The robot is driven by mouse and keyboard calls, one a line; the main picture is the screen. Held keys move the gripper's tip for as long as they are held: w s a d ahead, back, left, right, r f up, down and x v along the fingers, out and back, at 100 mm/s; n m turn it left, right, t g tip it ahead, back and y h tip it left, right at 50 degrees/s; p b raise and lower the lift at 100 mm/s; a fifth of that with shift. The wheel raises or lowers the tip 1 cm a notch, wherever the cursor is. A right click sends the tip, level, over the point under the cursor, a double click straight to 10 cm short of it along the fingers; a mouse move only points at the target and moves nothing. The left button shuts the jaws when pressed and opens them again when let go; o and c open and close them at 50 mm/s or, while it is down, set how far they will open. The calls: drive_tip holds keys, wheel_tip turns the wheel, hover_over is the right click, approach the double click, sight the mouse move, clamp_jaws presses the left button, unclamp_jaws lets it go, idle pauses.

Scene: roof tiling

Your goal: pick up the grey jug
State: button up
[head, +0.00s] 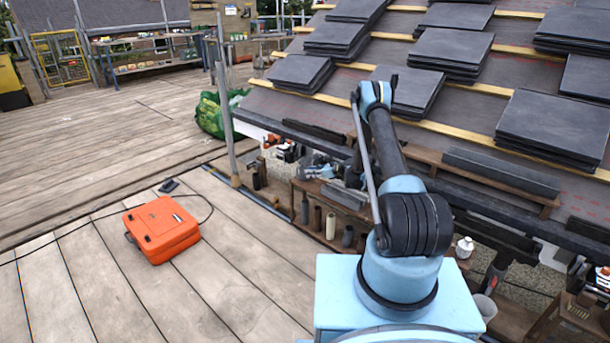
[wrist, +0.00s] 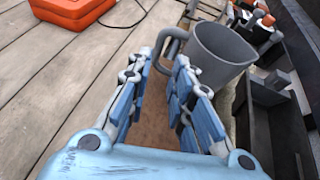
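The grey jug (wrist: 222,55) stands upright at the upper right of the wrist view, its mouth facing up. Its curved handle points left, just ahead of the gap between my fingertips. My gripper (wrist: 165,62) is open and empty, with blue padded fingers apart on either side of that gap. The right finger overlaps the jug's lower left side in the picture; I cannot tell if they touch. In the head view I cannot clearly pick out the jug among the clutter below the roof edge.
An orange case (head: 162,230) lies on the plank deck, with a black cable by it. Stacks of slates (head: 450,52) sit on the roof at the right. Cluttered wooden shelving (head: 335,205) runs under the roof edge. The deck at the left is mostly clear.

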sight(297, 174)
drive_tip(key=x, duration=1)
drive_tip(key=shift+s, duration=0.15)
drive_tip(key=shift+c, duration=0.3)
clamp_jaws()
